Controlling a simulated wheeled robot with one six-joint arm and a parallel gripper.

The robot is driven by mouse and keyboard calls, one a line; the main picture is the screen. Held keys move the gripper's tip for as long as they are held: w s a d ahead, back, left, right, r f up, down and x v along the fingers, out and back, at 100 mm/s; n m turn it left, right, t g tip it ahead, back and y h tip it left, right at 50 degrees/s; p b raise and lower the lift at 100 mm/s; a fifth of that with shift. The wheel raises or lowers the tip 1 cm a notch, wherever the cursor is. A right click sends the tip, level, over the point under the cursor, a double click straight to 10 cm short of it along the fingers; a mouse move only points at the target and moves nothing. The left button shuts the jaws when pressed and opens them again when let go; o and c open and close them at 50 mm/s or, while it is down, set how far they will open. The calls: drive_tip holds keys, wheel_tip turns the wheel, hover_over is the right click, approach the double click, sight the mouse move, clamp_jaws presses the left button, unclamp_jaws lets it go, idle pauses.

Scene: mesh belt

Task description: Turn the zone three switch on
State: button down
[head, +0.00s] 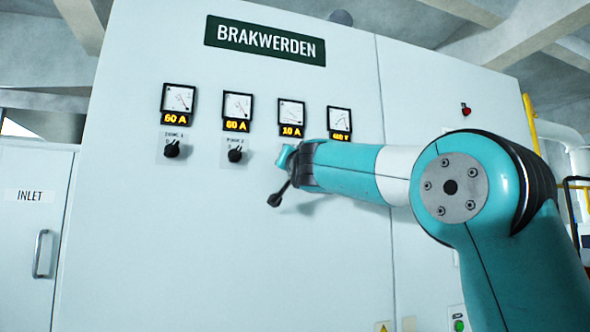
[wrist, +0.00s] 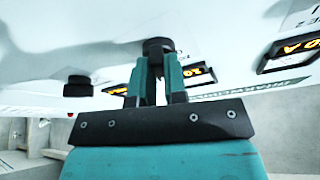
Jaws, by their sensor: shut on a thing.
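The zone three switch is a black knob (wrist: 158,45) in the wrist view. My gripper (wrist: 157,62) is shut on it, with a teal finger on each side. In the head view my gripper (head: 286,158) is at the cabinet front, below the third meter (head: 291,112). It hides the third switch and its label there, so I cannot tell which way the knob points.
The white cabinet (head: 230,270) carries the zone 1 switch (head: 171,150) and zone 2 switch (head: 235,156) left of my gripper. Another black knob (wrist: 78,86) shows at left in the wrist view. A red button (head: 466,110) is at upper right.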

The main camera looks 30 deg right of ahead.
drive_tip(key=shift+a+r+m+g+h+b, duration=0.15)
drive_tip(key=shift+m+g+h+b, duration=0.3)
drive_tip(key=shift+m, duration=0.85)
drive_tip(key=shift+s+r+h, duration=0.1)
drive_tip(key=shift+r+h, duration=0.1)
drive_tip(key=shift+h, duration=0.05)
drive_tip(key=c, duration=1.3)
unclamp_jaws()
drive_tip(key=shift+o, duration=0.7)
drive_tip(key=shift+f, duration=0.2)
drive_tip(key=shift+f, duration=0.1)
drive_tip(key=b+v, duration=0.9)
drive_tip(key=v, duration=0.8)
